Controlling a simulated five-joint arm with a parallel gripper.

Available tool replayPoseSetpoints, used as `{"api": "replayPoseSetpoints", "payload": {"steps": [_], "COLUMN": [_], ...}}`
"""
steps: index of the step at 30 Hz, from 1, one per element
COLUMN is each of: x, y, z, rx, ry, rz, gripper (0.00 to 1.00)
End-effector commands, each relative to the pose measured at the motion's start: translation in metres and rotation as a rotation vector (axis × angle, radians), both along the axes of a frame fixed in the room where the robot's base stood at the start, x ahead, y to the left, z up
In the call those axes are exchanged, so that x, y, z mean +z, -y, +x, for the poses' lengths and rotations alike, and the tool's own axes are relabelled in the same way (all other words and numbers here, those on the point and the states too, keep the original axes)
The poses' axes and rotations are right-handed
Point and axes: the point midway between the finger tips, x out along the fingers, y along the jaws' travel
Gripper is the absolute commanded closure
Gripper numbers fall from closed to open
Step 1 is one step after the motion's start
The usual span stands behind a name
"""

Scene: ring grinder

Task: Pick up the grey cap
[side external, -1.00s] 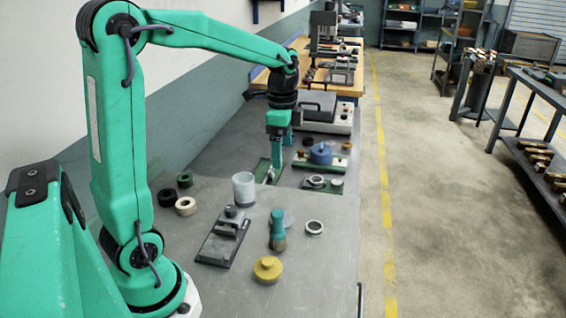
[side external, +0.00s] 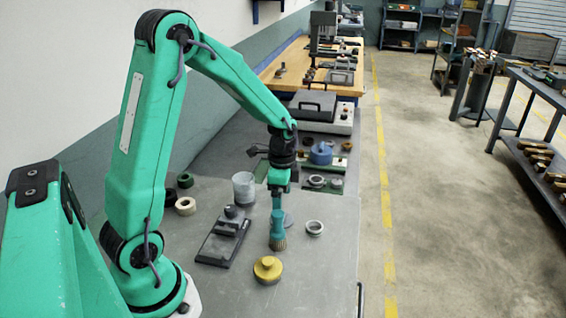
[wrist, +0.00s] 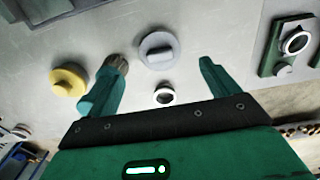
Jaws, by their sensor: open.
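The grey cap (wrist: 159,51) is a flat round disc with a raised grip bar, lying on the bench. In the wrist view it sits ahead of and between the fingers of my gripper (wrist: 158,76), which is open with nothing held. In the side view my gripper (side external: 279,198) hangs fingers down above the bench, behind the brush. There the grey cap (side external: 289,221) is partly hidden by the brush (side external: 277,238).
A yellow cap (side external: 268,269) and a metal ring (side external: 315,228) lie near the grey cap. The brush stands upright close by; its bristles (wrist: 118,64) show beside my left finger.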

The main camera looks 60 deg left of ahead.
Motion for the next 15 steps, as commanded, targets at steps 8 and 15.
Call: {"api": "replayPoseSetpoints", "payload": {"steps": [8, 15], "x": [-0.007, -0.022], "y": [0.0, -0.001], "z": [0.0, -0.001], "rx": [0.0, 0.0], "ry": [0.001, -0.002], "rz": [0.001, -0.001], "gripper": [0.13, 0.13]}}
